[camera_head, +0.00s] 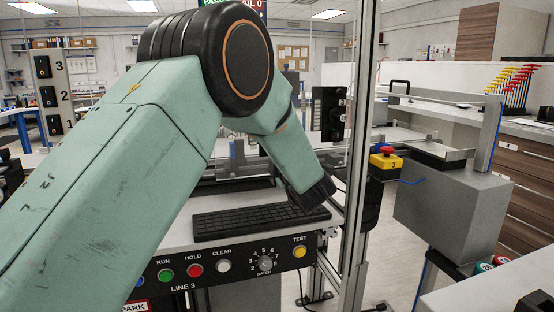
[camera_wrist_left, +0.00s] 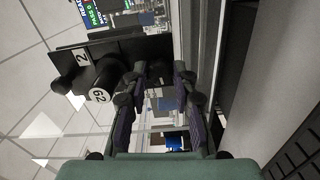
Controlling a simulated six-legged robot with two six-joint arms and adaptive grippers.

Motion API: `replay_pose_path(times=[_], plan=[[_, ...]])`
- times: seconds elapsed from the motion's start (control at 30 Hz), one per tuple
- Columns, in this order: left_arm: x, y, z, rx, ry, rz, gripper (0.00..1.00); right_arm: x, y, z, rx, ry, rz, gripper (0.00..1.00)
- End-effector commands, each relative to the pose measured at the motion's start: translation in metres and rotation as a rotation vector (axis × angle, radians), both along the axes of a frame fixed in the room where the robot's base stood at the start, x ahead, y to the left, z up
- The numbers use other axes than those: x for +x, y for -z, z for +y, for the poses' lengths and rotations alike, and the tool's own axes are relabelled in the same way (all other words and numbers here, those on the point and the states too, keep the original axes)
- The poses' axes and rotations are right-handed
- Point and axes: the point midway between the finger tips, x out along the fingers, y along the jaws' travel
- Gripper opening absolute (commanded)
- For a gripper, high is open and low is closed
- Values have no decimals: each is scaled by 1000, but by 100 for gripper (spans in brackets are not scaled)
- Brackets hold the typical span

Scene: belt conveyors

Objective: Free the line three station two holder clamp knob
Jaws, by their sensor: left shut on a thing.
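My left arm crosses the head view from the left and bends down at the line three station; its gripper is hidden there. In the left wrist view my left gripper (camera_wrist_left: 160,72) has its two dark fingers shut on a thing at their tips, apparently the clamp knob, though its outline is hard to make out. Left of the fingers is a black holder part with a plate marked 2 (camera_wrist_left: 83,57) and a black cylinder with a white numbered end (camera_wrist_left: 100,95). My right gripper is not in view.
A metal post (camera_head: 357,150) rises just right of my arm. A yellow box with a red button (camera_head: 386,162) and a grey block (camera_head: 450,210) stand further right.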

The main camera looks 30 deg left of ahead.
Motion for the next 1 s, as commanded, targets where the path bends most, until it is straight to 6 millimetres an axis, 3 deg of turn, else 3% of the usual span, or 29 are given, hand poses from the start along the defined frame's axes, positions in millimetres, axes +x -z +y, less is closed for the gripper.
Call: replay_pose_path(times=[0.53, 0.57, 0.8, 1.0], plan=[[-1, 2, 1, -16, -4, -14, 0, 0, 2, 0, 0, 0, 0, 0], [-1, 2, 1, -16, -4, -14, 30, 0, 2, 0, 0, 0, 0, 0], [-1, 1, 1, -16, -2, -14, 50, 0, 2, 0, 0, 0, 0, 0], [0, 1, 0, -15, -1, -15, 50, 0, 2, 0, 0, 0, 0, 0]])
